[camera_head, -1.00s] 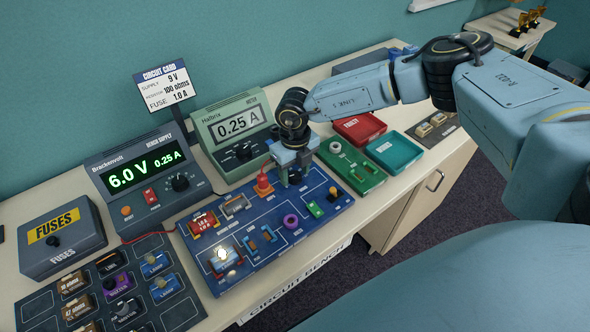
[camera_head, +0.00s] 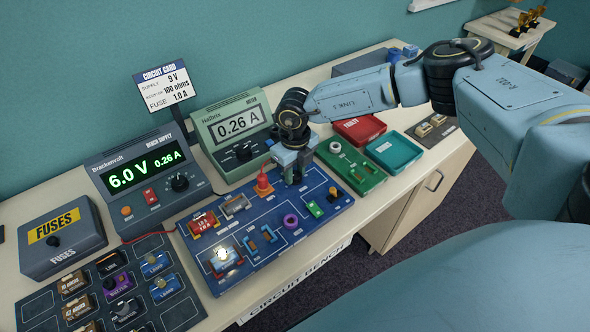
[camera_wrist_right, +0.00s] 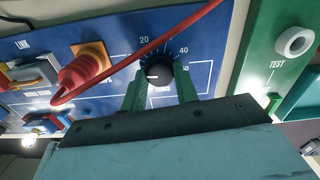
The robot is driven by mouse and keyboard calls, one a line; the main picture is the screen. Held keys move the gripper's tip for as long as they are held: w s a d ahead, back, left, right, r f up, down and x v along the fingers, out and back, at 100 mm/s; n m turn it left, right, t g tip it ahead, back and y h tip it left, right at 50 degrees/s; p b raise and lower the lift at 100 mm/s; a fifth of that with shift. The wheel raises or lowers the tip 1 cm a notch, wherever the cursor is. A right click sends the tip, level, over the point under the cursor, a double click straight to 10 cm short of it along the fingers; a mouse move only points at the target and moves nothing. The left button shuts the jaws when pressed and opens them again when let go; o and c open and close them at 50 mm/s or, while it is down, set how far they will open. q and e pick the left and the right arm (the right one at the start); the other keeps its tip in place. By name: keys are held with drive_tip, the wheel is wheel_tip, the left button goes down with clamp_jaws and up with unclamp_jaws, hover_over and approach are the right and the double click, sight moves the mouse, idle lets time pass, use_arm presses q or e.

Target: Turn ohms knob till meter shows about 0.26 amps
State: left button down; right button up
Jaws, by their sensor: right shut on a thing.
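The ohms knob (camera_wrist_right: 158,72) is a black dial with a white mark on the blue circuit board (camera_head: 268,228). Numbers such as 20 and 40 are printed around it in the right wrist view. My right gripper (camera_wrist_right: 160,88) is shut on the knob, one finger on each side. In the head view the right gripper (camera_head: 292,178) hides the knob. The green Halbrix meter (camera_head: 236,126) reads 0.26 A. My left gripper is not in view.
The bench supply (camera_head: 140,176) shows 6.0 V and 0.26 A. A red plug (camera_wrist_right: 80,75) with a red lead stands beside the knob. A lit bulb (camera_head: 222,255) sits on the board. A green test board (camera_head: 350,166) and red tray (camera_head: 360,127) lie to the right.

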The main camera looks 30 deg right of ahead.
sight(295, 175)
drive_tip(key=o, duration=1)
drive_tip(key=shift+r, duration=0.1)
wheel_tip(295, 175, up, 13)
drive_tip(key=shift+r, duration=0.15)
